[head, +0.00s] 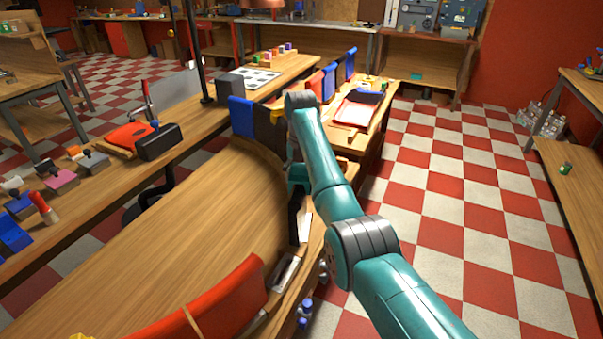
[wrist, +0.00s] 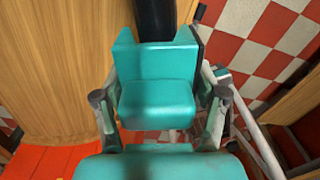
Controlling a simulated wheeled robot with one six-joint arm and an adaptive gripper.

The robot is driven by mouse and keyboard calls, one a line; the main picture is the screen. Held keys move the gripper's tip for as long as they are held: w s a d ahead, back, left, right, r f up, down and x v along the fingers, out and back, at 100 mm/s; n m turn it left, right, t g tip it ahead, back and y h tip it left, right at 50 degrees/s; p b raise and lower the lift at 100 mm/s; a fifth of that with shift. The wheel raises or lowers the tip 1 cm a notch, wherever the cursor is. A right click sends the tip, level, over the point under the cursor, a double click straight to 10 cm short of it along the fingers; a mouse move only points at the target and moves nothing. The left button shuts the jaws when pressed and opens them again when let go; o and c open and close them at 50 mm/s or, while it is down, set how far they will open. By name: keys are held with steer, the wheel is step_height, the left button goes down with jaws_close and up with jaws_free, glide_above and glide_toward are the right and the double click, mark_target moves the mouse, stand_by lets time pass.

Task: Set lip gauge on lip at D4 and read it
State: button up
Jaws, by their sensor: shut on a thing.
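My gripper (head: 297,178) hangs at the far end of my teal arm, over the outer edge of the curved wooden bench. In the head view, a black piece (head: 294,216) shows below the gripper. I cannot tell whether the gauge touches the lip. No D4 mark and no reading are legible.
The curved bench (head: 190,220) carries blue and dark panels (head: 242,117) at its far end and a red panel (head: 215,305) near me. A side bench (head: 80,190) with several tools runs along the left. The checkered floor (head: 470,210) to the right is clear.

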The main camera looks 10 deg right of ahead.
steer(key=shift+f, duration=0.35)
stand_by(0.7)
steer(key=o, duration=1.4)
steer(key=shift+r, duration=3.75)
